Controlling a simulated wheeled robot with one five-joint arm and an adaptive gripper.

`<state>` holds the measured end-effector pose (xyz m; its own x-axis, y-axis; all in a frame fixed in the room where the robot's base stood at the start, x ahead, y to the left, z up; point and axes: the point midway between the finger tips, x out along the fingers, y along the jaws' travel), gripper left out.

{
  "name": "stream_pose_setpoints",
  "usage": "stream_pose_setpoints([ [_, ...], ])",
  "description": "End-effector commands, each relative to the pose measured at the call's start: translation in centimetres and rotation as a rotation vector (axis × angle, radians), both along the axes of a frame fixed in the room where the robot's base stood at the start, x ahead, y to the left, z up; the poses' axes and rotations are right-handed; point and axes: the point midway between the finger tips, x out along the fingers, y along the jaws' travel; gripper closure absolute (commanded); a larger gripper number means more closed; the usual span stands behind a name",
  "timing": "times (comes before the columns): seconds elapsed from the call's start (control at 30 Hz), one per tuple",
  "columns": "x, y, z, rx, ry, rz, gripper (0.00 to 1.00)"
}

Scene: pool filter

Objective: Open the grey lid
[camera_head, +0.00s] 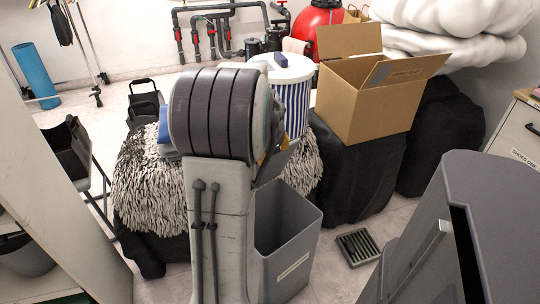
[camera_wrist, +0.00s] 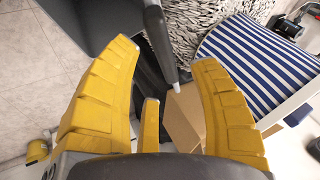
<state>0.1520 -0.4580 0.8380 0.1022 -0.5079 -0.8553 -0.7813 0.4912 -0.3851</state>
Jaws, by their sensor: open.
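My gripper (camera_wrist: 164,54) is open, its yellow fingers wide apart in the wrist view with nothing held between them. A dark grey panel and rim (camera_wrist: 100,22) lie past the fingertips there; they look like part of the grey bin, but I cannot tell for sure. In the head view the grey bin (camera_head: 289,245) stands open-topped on the floor, partly behind my arm. A dark grey top (camera_head: 495,185) covers a grey box-like thing at the lower right, with a dark gap along its side. I cannot tell which part is the grey lid. My arm hides most of the gripper there.
A striped hamper (camera_head: 296,100), a cardboard box (camera_head: 365,100) on a black seat and a shaggy beanbag (camera_head: 145,190) crowd the middle. A floor grate (camera_head: 357,247) lies right of the bin. Shelving (camera_head: 60,190) stands at the left. Clear floor shows around the grate.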

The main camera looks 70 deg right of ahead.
Motion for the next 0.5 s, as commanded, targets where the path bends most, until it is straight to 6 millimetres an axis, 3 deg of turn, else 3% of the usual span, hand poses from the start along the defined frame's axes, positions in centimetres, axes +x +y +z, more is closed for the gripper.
stream_pose_setpoints([
  [0.2, 0.3, -1.4, -2.6, 0.001, 0.001, 0.001, 0.44],
  [0.5, 0.5, -2.5, -4.1, -0.002, 0.001, 0.002, 0.44],
])
